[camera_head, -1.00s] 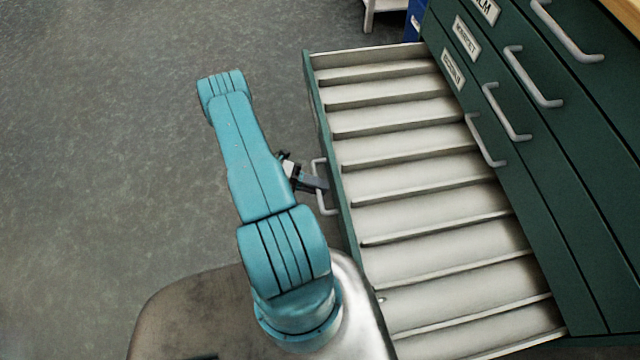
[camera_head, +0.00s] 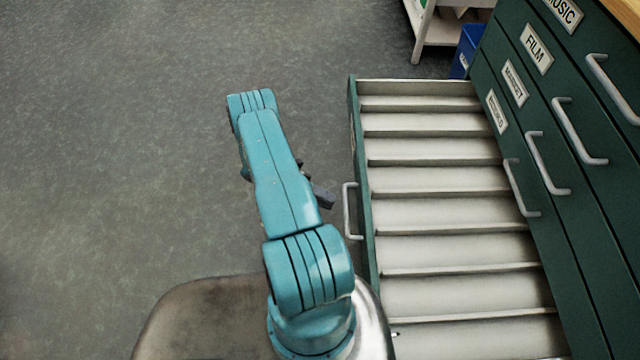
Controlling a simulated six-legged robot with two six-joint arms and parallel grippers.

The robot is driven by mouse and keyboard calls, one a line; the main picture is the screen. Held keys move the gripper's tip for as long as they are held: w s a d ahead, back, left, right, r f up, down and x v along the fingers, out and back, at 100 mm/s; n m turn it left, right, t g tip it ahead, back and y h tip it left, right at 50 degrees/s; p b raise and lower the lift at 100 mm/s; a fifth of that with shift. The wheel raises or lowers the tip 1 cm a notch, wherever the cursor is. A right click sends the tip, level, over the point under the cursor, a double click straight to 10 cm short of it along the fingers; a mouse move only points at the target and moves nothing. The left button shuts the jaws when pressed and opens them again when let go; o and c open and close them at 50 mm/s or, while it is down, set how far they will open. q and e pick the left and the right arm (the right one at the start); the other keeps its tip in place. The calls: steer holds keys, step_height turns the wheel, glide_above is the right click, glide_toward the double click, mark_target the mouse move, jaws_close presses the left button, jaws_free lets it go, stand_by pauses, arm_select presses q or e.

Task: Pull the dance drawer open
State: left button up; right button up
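A long drawer (camera_head: 360,180) of the green cabinet is pulled far out, its pale inside with several cross dividers in view and empty. Its front faces left and its label cannot be read, so I cannot tell from lettering that it is the dance drawer. Its grey handle (camera_head: 347,212) sticks out from the front. My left gripper (camera_head: 325,198) is just left of the handle, apart from it with a small gap. It is mostly hidden by my blue arm, so its opening cannot be judged. My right gripper is out of view.
The green cabinet (camera_head: 590,235) stands at the right, with closed drawers, grey handles and labels including MUSIC and FILM. A blue bin (camera_head: 467,50) and a white shelf unit (camera_head: 437,28) are at the back. The grey floor (camera_head: 120,150) at left is clear.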

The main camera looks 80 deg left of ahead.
arm_select(q)
steer(key=v, duration=1)
steer(key=shift+f, duration=0.1)
